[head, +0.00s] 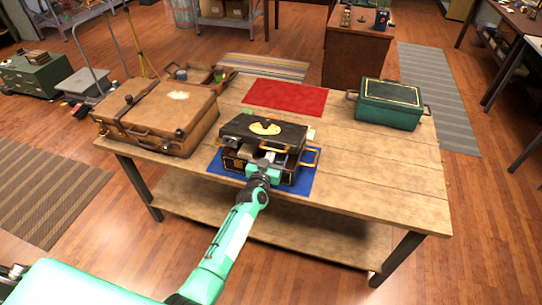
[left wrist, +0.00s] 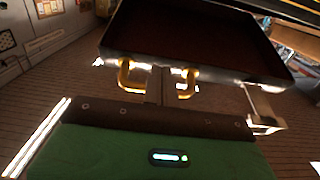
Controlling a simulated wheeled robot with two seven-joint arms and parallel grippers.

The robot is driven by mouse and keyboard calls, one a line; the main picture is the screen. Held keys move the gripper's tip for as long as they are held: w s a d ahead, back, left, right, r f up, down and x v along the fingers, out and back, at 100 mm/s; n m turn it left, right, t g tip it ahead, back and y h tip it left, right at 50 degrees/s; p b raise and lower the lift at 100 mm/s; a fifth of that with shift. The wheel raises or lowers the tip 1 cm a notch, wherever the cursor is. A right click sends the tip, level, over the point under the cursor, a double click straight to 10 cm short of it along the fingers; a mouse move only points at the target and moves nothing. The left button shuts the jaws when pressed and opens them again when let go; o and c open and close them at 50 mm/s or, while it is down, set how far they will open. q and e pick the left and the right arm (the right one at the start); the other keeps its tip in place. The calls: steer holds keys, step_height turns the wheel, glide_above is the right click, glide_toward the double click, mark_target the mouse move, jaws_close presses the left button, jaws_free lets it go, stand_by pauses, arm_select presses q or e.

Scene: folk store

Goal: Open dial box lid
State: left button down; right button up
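The dial box (head: 232,163) is dark with brass handles and sits on a blue mat (head: 303,186) near the table's front edge. Its black lid (head: 290,133) has a cream oval emblem. The lid stands partly raised, with a gap at the front showing pale things inside. In the left wrist view the lid's dark underside (left wrist: 200,45) shows above two brass loops. My left gripper (head: 264,163) is at the front gap, under the lid's front edge. My right gripper is not in view.
A brown suitcase (head: 165,115) stands close on the left, with a small open wooden tray (head: 219,82) behind it. A green case (head: 390,103) stands at the right. A red mat (head: 286,97) lies bare behind the box. The table's right front is clear.

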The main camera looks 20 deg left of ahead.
mark_target(273, 141)
arm_select(q)
steer(key=shift+w+r+p, duration=0.25)
steer(key=shift+r+p, duration=0.25)
steer(key=shift+r, duration=0.1)
steer(key=shift+w+r+p, duration=0.2)
steer(key=shift+r+p, duration=0.25)
steer(key=shift+r, duration=0.25)
steer(key=shift+w+d+r+p, duration=0.1)
steer(key=shift+w+r+p, duration=0.25)
steer(key=shift+r, duration=0.2)
steer(key=shift+w+r+p, duration=0.2)
steer(key=shift+r+p, duration=0.25)
steer(key=shift+r, duration=0.15)
